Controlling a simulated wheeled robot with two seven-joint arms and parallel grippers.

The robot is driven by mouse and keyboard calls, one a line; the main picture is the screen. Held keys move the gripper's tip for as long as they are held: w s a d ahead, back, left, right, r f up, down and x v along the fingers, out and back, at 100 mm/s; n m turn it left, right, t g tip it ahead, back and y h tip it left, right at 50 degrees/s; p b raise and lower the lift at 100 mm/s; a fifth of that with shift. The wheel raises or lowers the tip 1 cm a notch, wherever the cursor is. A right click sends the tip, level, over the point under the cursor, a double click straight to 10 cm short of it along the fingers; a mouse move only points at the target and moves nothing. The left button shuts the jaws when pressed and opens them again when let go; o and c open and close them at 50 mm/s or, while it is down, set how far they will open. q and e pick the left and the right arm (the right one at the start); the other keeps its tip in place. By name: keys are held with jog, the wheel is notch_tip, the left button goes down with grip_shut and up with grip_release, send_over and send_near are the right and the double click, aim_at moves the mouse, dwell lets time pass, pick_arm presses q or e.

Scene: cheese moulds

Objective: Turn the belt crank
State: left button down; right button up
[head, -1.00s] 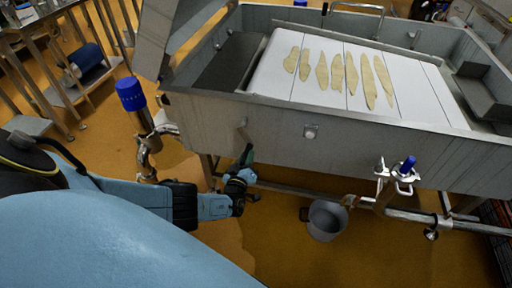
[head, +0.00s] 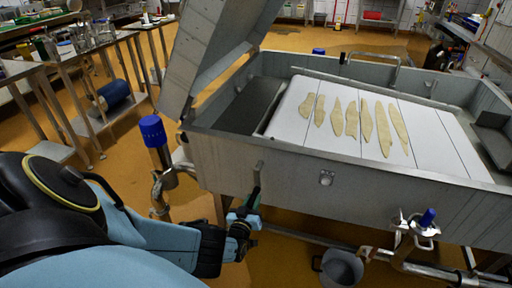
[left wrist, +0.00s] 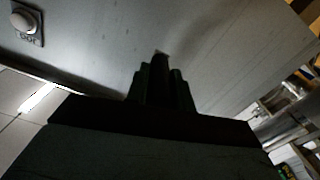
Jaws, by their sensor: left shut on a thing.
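The vat (head: 225,160) is a grey metal tank with a white slatted belt (head: 445,135) in it. The belt crank (head: 258,172) is a small grey handle on the vat's near side wall, left of a round button. My left gripper (head: 252,198) is at the crank's lower end, its dark green fingers shut on it. In the left wrist view the closed fingers (left wrist: 162,85) point at the grey wall, and they hide most of the crank. My right gripper is not in view.
Several pale strips (head: 366,120) lie on the belt. A grey bucket (head: 342,268) and a pipe with a blue-knobbed valve (head: 428,217) are below the vat.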

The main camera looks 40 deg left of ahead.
pick_arm(q)
jog(key=shift+s+a+m, duration=0.2)
jog(key=shift+a+m, duration=0.2)
jog(key=shift+a, duration=0.05)
dwell(0.5)
jog(key=c, duration=1.2)
grip_release()
jog(key=shift+d, duration=0.1)
